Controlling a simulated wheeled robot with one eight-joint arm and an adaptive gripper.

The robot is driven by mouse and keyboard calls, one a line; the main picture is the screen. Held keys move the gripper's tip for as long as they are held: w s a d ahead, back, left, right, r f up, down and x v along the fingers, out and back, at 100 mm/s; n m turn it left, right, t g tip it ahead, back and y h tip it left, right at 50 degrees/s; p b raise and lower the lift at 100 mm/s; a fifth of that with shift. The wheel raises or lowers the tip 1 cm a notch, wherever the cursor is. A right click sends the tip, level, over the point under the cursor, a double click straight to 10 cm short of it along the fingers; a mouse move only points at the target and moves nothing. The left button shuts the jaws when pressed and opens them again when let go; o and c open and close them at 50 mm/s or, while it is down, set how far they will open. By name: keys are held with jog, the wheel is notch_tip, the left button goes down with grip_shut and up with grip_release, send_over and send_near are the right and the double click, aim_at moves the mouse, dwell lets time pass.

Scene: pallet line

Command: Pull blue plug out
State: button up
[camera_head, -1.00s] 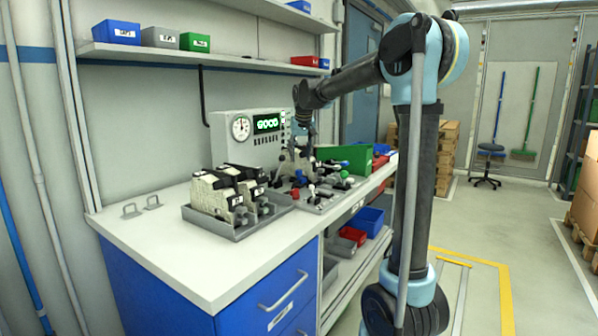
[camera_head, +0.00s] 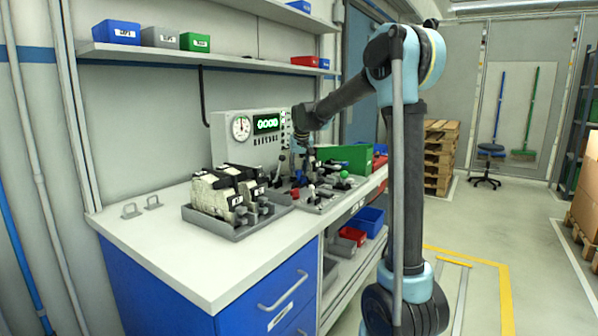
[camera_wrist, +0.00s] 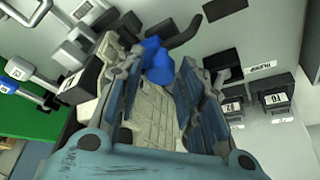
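The blue plug (camera_wrist: 157,62) shows in the wrist view between the tips of my gripper (camera_wrist: 160,68). A dark curved piece, like a cable or handle, runs up and right beside it. My fingers are spread on either side of the plug; firm contact does not show. In the head view my gripper (camera_head: 309,152) points down over the cluttered fixture plate in front of the gauge panel. The plug cannot be made out clearly there, and its socket is hidden.
A grey tray (camera_head: 220,231) with pale blocks stands left of the fixture plate. The gauge panel (camera_head: 229,150) stands behind, and a green bin (camera_head: 345,157) to the right. The bench's front left (camera_head: 190,262) is clear.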

grip_shut()
jog(key=shift+s+a, duration=0.4)
jog(key=shift+s, duration=0.25)
jog(key=shift+s+a, duration=0.4)
jog(key=shift+s, duration=0.25)
jog(key=o, duration=0.6)
grip_release()
jog(key=shift+c, duration=0.2)
jog(key=v, duration=1.2)
jog(key=shift+f, duration=0.1)
